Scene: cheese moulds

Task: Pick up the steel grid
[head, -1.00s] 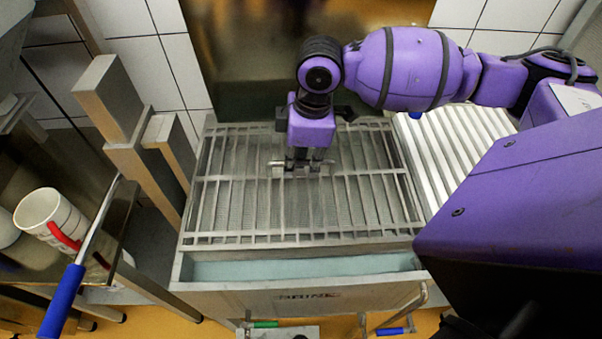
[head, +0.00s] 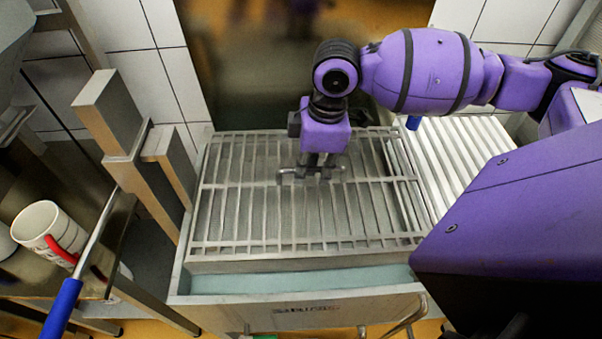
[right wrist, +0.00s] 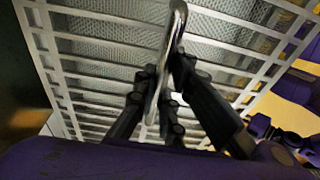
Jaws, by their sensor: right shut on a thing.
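The steel grid (head: 300,243) is a pale frame with many parallel bars, lying across the top of a steel vat (head: 290,312). It also shows in the right wrist view (right wrist: 85,62), with a fine mesh behind its bars. My right gripper (head: 313,172) is over the middle of the grid, pointing down. It is shut on the grid's shiny bar handle, which shows between the fingers in the right wrist view (right wrist: 165,70). I cannot tell whether the grid is clear of the vat. My left gripper is not in view.
A ribbed light surface (head: 460,150) adjoins the vat on the right. A steel post (head: 135,145) stands at its left. A tiled wall is behind.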

